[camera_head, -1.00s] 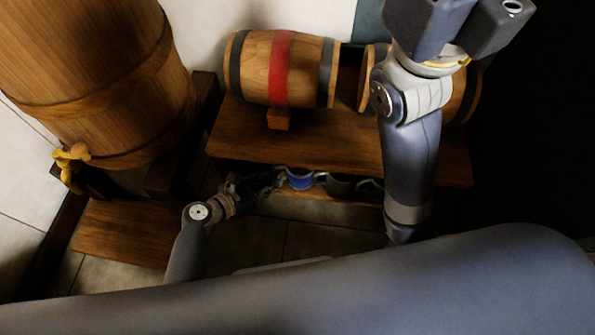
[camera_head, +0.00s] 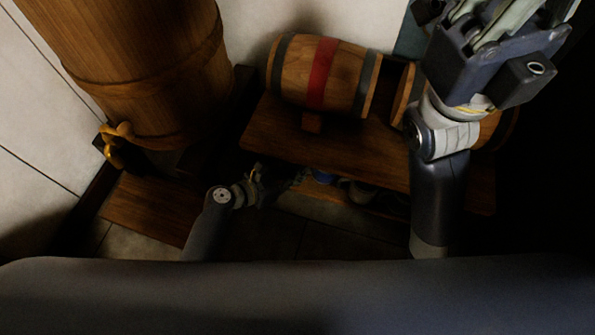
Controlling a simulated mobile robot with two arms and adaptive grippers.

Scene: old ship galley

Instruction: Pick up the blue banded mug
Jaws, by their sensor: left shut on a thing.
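The blue banded mug (camera_head: 323,178) is on the low shelf under the bench top, mostly in shadow, with only a small blue part showing. My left gripper (camera_head: 296,180) reaches in from the left at its left side and is shut on it; the exact contact is too dark to make out. My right gripper (camera_head: 505,22) is raised at the top right, cut by the frame edge, apart from the mug. Whether its fingers are open or shut does not show.
Dark mugs (camera_head: 360,191) stand right of the blue one on the same shelf. The wooden bench top (camera_head: 350,153) overhangs them and carries a red-banded barrel (camera_head: 320,74) and another barrel (camera_head: 403,95). A large barrel with a tap (camera_head: 145,75) stands at left.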

